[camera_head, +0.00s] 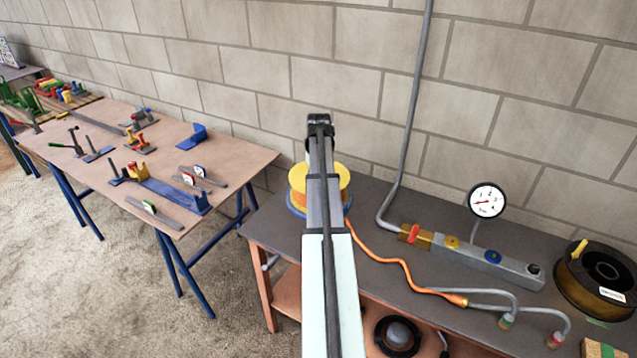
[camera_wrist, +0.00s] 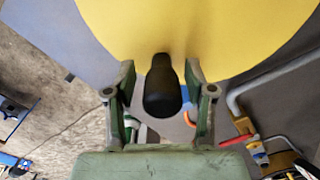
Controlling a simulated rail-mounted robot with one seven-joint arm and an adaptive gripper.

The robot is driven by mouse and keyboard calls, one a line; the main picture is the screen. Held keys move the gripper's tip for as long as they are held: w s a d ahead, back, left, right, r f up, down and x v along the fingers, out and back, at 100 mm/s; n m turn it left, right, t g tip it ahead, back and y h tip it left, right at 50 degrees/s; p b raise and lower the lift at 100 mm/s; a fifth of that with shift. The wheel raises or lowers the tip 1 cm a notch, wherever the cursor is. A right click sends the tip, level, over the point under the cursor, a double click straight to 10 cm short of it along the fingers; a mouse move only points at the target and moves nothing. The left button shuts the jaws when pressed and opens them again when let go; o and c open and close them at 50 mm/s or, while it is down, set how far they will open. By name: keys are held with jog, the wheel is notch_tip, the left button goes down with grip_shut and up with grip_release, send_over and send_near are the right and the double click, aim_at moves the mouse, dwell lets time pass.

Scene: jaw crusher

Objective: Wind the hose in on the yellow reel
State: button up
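The yellow reel (camera_head: 298,178) stands at the left end of the dark bench, partly hidden behind my arm. A blue base part (camera_head: 297,211) shows under it. In the wrist view the reel's yellow disc (camera_wrist: 225,30) fills the top. A black crank handle (camera_wrist: 162,92) stands out near the disc's edge. My gripper (camera_wrist: 160,76) is open around the handle, with a finger on each side and visible gaps. My arm hides the gripper in the head view. The orange hose (camera_head: 400,262) runs from the reel right across the bench to a brass-coloured end.
A grey manifold (camera_head: 480,258) with coloured valves and a pressure gauge (camera_head: 487,201) stands along the bench's back. A dark spool (camera_head: 597,280) stands at far right. A blue-legged table (camera_head: 215,160) with tools is left, across a gap. A block wall rises behind.

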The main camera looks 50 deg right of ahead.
notch_tip(320, 180, up, 12)
dwell(0.7)
